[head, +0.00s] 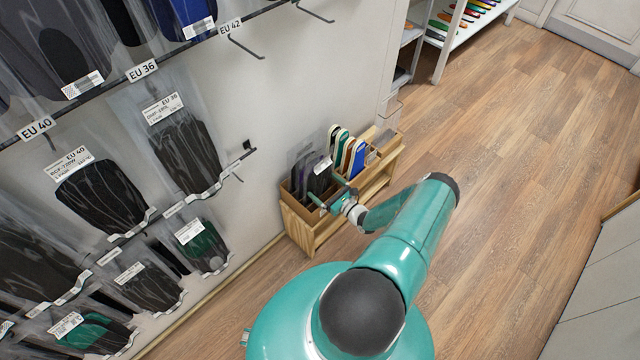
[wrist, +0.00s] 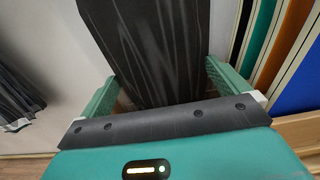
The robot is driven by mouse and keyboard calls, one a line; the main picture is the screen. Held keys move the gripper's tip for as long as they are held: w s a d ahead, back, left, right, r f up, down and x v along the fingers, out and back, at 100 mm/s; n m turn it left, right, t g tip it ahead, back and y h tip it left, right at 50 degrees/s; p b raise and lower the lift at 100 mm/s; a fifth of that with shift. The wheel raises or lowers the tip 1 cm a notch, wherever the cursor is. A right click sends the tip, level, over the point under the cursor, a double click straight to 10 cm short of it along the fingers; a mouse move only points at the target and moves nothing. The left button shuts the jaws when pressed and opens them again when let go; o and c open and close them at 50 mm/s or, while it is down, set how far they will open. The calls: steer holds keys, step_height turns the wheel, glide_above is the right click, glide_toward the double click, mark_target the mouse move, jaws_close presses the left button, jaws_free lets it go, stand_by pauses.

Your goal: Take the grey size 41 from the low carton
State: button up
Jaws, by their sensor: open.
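The low carton (head: 291,196) is a brown open box on a low wooden stand against the wall. Dark grey packed insoles (head: 318,180) stand upright in it, with a white label too small to read. My gripper (head: 334,197) is at the carton's front side, close to the packs. In the wrist view my gripper (wrist: 160,82) is open, with one green finger on each side of a dark grey insole (wrist: 150,40). I cannot tell whether the fingers touch it. Its lower end is hidden behind the gripper, and no size shows on it.
Coloured insoles (head: 354,156) in green, orange and blue stand just right of the dark packs; they also show close beside the right finger in the wrist view (wrist: 270,45). Hanging packs (head: 185,150) and hooks line the wall at left. The wooden floor (head: 500,150) is clear.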

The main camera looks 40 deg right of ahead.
steer(key=shift+w, duration=0.1)
steer(key=c, duration=1.1)
steer(key=shift+o, duration=0.2)
